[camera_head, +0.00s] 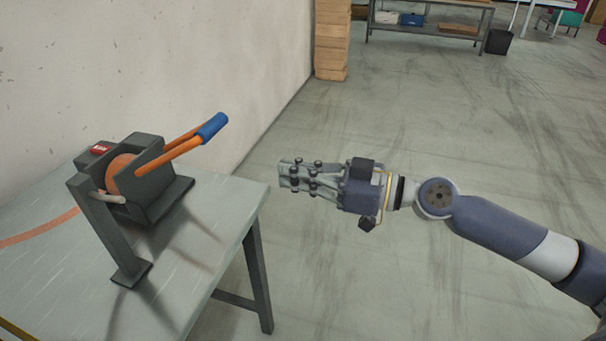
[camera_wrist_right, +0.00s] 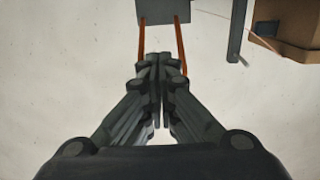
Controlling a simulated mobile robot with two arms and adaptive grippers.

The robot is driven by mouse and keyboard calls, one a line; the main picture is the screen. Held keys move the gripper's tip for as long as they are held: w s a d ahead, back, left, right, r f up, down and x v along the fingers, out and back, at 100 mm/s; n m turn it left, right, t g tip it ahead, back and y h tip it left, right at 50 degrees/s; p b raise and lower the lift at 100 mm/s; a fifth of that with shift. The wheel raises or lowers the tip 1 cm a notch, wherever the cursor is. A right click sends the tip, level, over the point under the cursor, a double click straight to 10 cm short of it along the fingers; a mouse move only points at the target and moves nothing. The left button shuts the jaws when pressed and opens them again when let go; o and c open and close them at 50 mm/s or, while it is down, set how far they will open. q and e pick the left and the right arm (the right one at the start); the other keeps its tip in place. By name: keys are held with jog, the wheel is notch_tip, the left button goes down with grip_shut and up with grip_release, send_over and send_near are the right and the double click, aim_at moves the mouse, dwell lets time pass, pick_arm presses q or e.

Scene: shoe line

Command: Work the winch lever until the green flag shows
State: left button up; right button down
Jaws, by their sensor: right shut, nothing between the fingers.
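The winch (camera_head: 135,175), a dark grey frame around an orange drum, stands on the grey table (camera_head: 225,200) at the left of the head view. Its lever (camera_head: 185,147) has orange bars and a blue grip (camera_head: 212,128), and slants up to the right. A small red marker (camera_head: 100,148) shows on top of the frame; I see no green flag. My right gripper (camera_head: 284,174) is shut and empty, to the right of the lever and below its grip, apart from it. In the wrist view the shut fingers (camera_wrist_right: 158,65) point toward two orange bars (camera_wrist_right: 181,42). My left gripper is out of view.
A pale wall (camera_head: 150,60) runs behind the table. A stack of brown boxes (camera_head: 332,40) stands by the wall, and a shelf bench (camera_head: 425,30) and a dark bin (camera_head: 499,41) are farther back. The floor right of the table is clear.

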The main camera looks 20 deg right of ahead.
jog(key=shift+s+d, duration=0.45)
jog(key=shift+d, duration=0.15)
jog(key=shift+r, duration=0.1)
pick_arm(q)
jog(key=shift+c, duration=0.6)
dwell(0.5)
